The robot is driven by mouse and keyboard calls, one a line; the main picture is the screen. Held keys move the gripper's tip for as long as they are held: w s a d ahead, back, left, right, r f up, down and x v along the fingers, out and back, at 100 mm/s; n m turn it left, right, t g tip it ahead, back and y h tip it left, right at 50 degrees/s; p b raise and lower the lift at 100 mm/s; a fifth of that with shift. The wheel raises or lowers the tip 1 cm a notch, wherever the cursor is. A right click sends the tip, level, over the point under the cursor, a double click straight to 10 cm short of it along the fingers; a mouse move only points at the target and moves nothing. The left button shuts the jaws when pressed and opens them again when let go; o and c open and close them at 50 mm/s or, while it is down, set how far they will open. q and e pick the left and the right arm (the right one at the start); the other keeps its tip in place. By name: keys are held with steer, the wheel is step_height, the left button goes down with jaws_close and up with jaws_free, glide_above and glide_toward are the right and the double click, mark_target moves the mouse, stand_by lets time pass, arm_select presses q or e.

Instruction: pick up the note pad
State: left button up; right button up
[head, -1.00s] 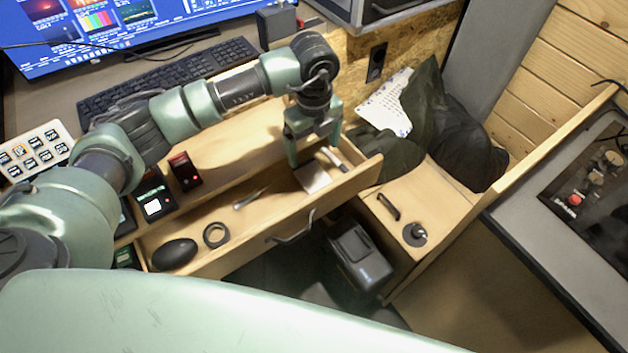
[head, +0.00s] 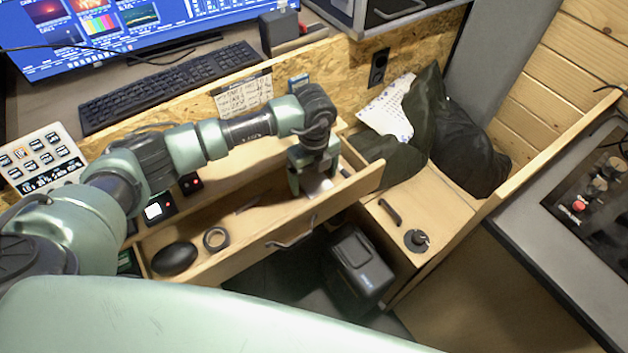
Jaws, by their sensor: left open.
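The note pad (head: 318,188) is a small pale pad lying in the right end of the open wooden drawer (head: 232,262). Only part of it shows, because my left gripper covers the rest. My left gripper (head: 311,181) is open and points down into the drawer, directly over the pad. I cannot tell whether its fingertips touch the pad. My right gripper is not in view.
The keyboard (head: 168,88) lies behind.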

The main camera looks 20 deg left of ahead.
arm_select(q)
steer(key=c, duration=1.5)
steer(key=shift+r, duration=0.1)
